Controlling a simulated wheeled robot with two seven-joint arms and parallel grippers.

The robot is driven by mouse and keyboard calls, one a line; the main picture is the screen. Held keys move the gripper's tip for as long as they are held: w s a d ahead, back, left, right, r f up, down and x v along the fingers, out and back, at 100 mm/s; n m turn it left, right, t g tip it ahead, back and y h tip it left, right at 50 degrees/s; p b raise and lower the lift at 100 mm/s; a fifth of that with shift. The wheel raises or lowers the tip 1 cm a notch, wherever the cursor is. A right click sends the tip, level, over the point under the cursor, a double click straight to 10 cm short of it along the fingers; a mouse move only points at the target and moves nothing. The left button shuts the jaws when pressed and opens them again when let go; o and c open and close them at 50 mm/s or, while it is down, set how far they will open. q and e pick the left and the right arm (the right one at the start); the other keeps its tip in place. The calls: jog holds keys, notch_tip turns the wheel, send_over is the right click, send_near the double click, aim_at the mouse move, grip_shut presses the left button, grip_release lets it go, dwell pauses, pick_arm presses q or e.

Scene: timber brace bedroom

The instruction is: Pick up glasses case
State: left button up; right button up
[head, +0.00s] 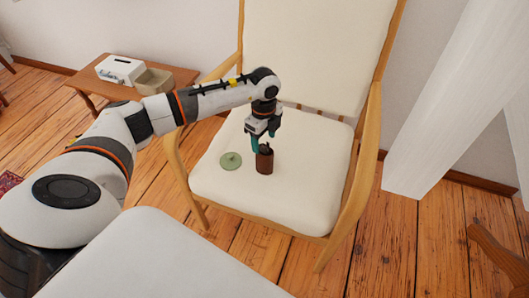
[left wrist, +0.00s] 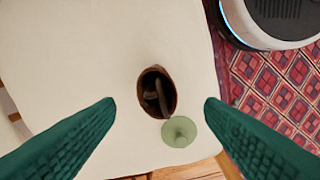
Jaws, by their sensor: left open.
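A brown upright holder (head: 264,162), which looks to be the glasses case, stands on the cream chair seat. In the left wrist view its dark oval opening (left wrist: 157,92) shows from above, with dark slim shapes inside that I cannot make out. My left gripper (head: 262,140) is over the case, pointing down, with its green fingers spread. In the left wrist view the left gripper (left wrist: 160,106) has one finger on each side of the case, with clear gaps. Whether the fingertips are level with its top I cannot tell. My right gripper is not in view.
A pale green round dish (head: 231,160) lies on the chair seat (head: 305,190) just left of the case. Wooden armrests (head: 362,160) flank the seat. A low wooden table (head: 182,78) with two boxes stands behind left. A white timber brace (head: 440,110) slants at right.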

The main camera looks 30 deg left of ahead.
aim_at(265, 150)
pick_arm(q)
jog(key=shift+w+d+f+b, duration=0.1)
jog(key=shift+f+b, duration=0.2)
jog(key=shift+f, duration=1.3)
jog(key=shift+w+f+b, duration=0.1)
jog(key=shift+f+b, duration=0.15)
jog(key=shift+f, duration=1.35)
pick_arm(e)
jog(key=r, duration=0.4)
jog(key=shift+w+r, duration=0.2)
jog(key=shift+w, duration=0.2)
pick_arm(q)
jog(key=shift+c, duration=0.3)
jog(key=c, duration=1.3)
jog(key=shift+o, duration=0.2)
jog(key=shift+r, duration=0.15)
